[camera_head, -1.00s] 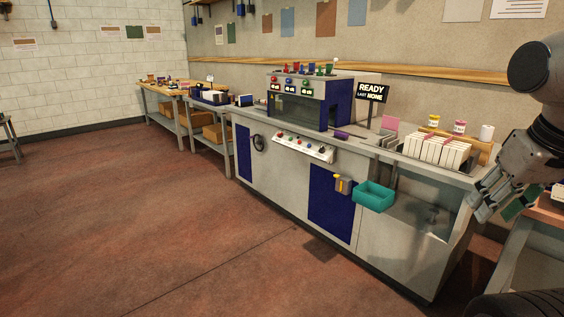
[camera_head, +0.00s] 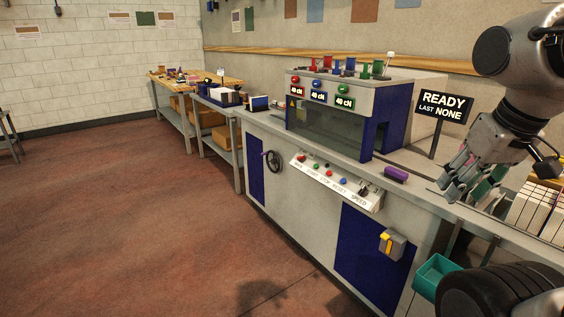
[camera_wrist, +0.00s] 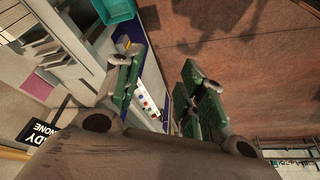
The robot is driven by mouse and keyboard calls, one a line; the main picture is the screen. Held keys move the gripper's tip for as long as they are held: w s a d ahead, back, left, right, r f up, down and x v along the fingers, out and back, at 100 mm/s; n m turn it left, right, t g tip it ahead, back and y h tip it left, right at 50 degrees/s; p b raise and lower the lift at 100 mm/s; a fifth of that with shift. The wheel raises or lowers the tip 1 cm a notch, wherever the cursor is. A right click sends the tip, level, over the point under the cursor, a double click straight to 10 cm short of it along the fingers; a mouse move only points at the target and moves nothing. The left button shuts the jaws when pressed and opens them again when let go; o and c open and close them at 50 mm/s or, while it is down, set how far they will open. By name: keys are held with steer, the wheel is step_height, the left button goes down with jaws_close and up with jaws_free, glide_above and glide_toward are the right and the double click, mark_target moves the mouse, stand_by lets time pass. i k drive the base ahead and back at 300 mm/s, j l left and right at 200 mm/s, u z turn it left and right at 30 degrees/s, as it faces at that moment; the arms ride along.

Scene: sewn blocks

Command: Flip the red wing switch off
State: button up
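A red knob (camera_head: 295,80) sits above the leftmost "40 cN" display on the machine front, beside a blue knob (camera_head: 318,83) and a green knob (camera_head: 343,89). I cannot tell which red part is the wing switch. My gripper (camera_head: 455,186) is right of the machine, apart from these controls. Its green-padded fingers are spread and empty in the wrist view (camera_wrist: 158,90).
A READY sign (camera_head: 442,105) stands beside my gripper. A purple object (camera_head: 396,174) lies on the counter. A teal bin (camera_head: 435,275) and a yellow-grey box (camera_head: 392,243) are on the bench front. White stacked blocks (camera_head: 535,215) stand at right. The floor (camera_head: 130,220) at left is clear.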

mark_target(301, 159)
steer(key=i+j, duration=0.4)
steer(key=i+j+u, duration=0.15)
steer(key=i+j, duration=0.2)
steer(key=i, duration=0.2)
steer(key=i+j, duration=0.35)
steer(key=i, duration=0.15)
steer(key=i+j+u, duration=0.1)
steer(key=i+j, duration=0.25)
steer(key=i, duration=0.15)
